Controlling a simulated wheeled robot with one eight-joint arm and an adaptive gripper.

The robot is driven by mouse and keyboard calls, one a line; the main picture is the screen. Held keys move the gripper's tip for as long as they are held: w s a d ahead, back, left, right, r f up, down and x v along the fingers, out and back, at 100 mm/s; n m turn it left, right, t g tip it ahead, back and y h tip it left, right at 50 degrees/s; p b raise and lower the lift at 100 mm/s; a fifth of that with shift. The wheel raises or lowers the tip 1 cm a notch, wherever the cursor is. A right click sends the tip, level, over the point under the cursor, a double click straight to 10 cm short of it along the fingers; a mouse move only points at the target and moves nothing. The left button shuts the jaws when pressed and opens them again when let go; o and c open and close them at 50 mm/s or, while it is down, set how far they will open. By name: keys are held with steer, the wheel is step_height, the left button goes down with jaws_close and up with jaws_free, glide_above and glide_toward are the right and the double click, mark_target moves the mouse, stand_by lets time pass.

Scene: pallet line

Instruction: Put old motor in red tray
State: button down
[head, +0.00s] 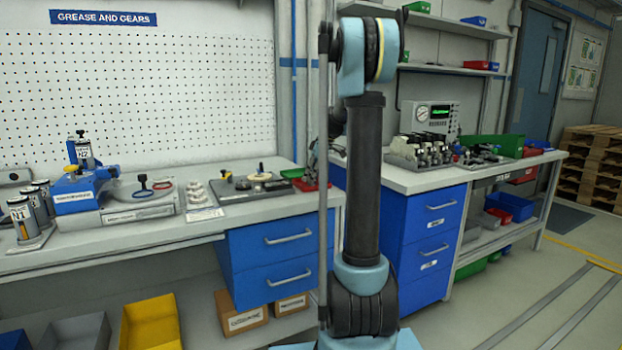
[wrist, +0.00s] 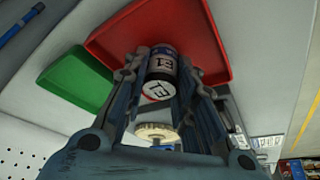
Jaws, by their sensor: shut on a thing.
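In the wrist view my gripper (wrist: 163,75) is shut on the old motor (wrist: 162,64), a dark cylinder with a pale label and a white end face with red and black marks. A cream toothed disc (wrist: 157,132) shows close to it, between the finger linkages. The motor overlaps the red tray (wrist: 208,40) in this view; I cannot tell whether it touches the tray floor. In the head view the red tray (head: 311,184) shows on the bench beside my arm, which hides part of it. My gripper is not clearly seen there.
A green tray (wrist: 75,82) lies beside the red one. On the left bench, several labelled cylinders (head: 22,222), a blue fixture (head: 78,188) and a dark tool board (head: 250,186) stand. The right bench holds a grey meter box (head: 430,118) and a rack of parts (head: 425,155).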

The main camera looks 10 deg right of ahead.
steer(key=c, duration=1.3)
jaws_free()
steer(key=shift+f, duration=0.1)
steer(key=v, duration=1.2)
steer(key=s+a+f+m, duration=0.2)
steer(key=s+a+m, duration=0.1)
steer(key=s, duration=0.7)
steer(key=s+f+m+h, duration=0.1)
steer(key=s+f+m, duration=0.2)
steer(key=s+f, duration=0.4)
steer(key=s+f+m+h, duration=0.1)
steer(key=s+f+m, duration=0.2)
steer(key=s+f, duration=0.5)
steer(key=s+f+m+h, duration=0.2)
steer(key=s+f, duration=0.6)
steer(key=s, duration=0.9)
steer(key=shift+s+a+f+m, duration=0.2)
steer(key=shift+a+m, duration=0.1)
steer(key=shift+m, duration=0.4)
